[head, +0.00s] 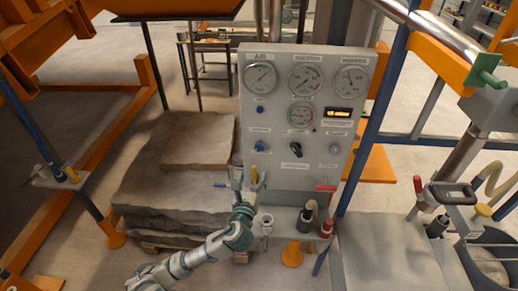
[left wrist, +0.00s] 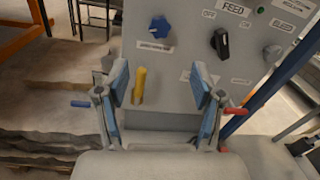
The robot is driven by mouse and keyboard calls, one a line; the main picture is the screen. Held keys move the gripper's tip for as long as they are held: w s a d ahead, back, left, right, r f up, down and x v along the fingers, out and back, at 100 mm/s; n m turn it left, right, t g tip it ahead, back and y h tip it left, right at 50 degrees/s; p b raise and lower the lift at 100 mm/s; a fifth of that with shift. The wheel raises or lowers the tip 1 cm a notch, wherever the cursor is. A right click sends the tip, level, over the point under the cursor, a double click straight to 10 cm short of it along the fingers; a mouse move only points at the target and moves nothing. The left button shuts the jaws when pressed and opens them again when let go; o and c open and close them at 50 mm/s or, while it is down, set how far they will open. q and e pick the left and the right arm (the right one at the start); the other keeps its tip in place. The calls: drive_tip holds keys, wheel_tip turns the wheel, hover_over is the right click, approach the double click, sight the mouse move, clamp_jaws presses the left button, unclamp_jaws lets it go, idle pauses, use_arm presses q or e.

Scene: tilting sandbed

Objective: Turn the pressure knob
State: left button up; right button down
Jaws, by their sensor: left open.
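A grey control panel (head: 277,178) stands upright with gauges and knobs on its face. A blue star-shaped knob (head: 260,146) is at its lower left; it also shows in the left wrist view (left wrist: 160,27), above a label too small to read. My left gripper (head: 243,181) is in front of the panel's lower left edge. In the left wrist view my left gripper (left wrist: 158,92) is open and empty, with blue pads apart. The blue knob lies beyond and above the fingertips, not touched. A yellow lever (left wrist: 139,85) shows between the fingers. My right gripper is out of view.
A black switch (left wrist: 220,42) under a FEED label and a knob (left wrist: 272,53) by BLEED are right of the blue knob. A red-handled valve (head: 326,187) sits at the panel's lower right. Stone slabs (head: 165,190) lie left of the panel. Blue posts (head: 372,120) stand right.

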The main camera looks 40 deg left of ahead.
sight(259, 149)
use_arm(q)
drive_tip(key=p+x, duration=0.2)
drive_tip(key=x, duration=1.1)
drive_tip(key=shift+a, duration=0.1)
drive_tip(key=shift+x, duration=0.75)
drive_tip(key=shift+f, duration=0.1)
drive_tip(key=c, duration=1.1)
